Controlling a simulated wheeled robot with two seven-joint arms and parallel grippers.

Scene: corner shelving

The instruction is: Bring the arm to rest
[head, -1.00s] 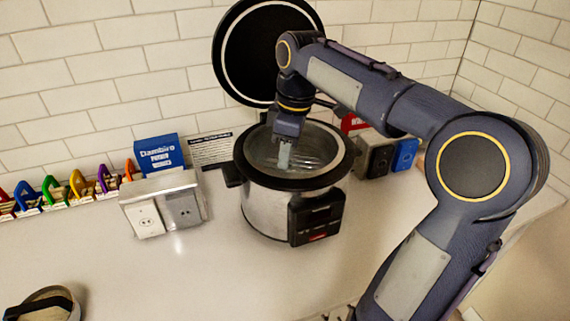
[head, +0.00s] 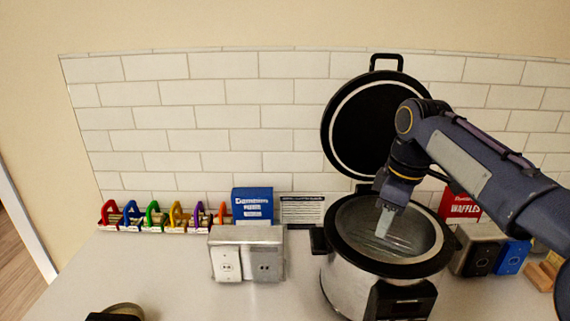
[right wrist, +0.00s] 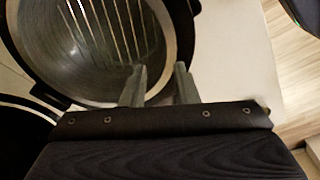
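My right gripper (head: 384,226) points down over the open mouth of a silver pot cooker (head: 347,283) with a black rim. Its fingertips overlap the pot's opening in the head view; how deep they reach is unclear. In the right wrist view the gripper (right wrist: 160,78) has its two grey fingers apart with nothing between them, near the rim of the pot (right wrist: 180,40). The cooker's round black lid (head: 372,128) stands open against the wall behind. My right arm comes in from the right. My left gripper is not in view.
A silver outlet box (head: 246,254), a blue box (head: 252,205) and a row of several coloured-handled items (head: 155,217) stand left of the pot. A red waffles box (head: 460,206), a black-fronted appliance (head: 478,250) and a blue item (head: 512,257) stand right. The front-left counter is mostly clear.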

